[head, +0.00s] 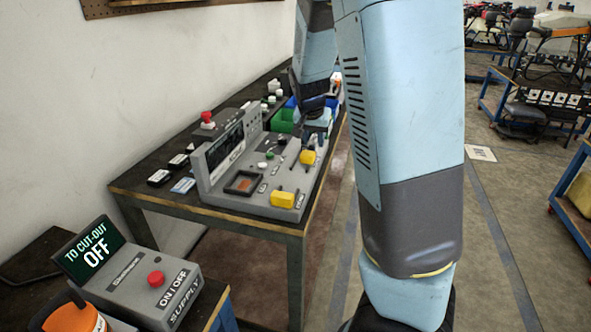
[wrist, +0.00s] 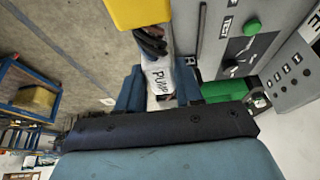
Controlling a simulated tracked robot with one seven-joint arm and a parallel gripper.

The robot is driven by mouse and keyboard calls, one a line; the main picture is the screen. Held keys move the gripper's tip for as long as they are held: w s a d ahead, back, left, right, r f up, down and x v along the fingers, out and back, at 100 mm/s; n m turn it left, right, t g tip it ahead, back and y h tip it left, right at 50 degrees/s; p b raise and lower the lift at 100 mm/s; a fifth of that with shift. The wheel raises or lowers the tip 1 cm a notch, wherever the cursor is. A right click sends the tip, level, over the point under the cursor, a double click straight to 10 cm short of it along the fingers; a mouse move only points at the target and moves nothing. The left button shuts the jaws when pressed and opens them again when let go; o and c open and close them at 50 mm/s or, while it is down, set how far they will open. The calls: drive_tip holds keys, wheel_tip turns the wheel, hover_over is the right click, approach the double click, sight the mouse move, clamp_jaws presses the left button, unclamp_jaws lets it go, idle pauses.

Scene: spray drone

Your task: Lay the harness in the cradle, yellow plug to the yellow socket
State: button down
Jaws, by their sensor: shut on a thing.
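My gripper (wrist: 160,88) is shut on a white sleeve (wrist: 158,76) printed PUMP, part of the harness, in the wrist view. Black wires run from the sleeve to a yellow plug (wrist: 138,12) at the top edge. In the head view my gripper (head: 318,118) is small, over the far right part of the grey console (head: 240,204). A yellow block (head: 307,157) shows just below it; I cannot tell whether it is the held plug. Another yellow block (head: 283,200) sits at the console's near right corner. I cannot make out the cradle; the harness's far end is hidden.
The dark bench (head: 150,192) also holds a red button box (head: 207,122) and a green bin (head: 283,120). A supply box (head: 150,285) reading OFF stands in the near left. My arm hides much of the middle.

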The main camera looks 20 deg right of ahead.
drive_tip(key=a+f, duration=0.6)
drive_tip(key=shift+s+f, duration=0.15)
drive_tip(key=shift+s, duration=0.15)
drive_tip(key=shift+f, duration=1.55)
drive_tip(key=c, duration=0.7)
unclamp_jaws()
drive_tip(key=shift+c, duration=0.2)
drive_tip(key=v, duration=1.2)
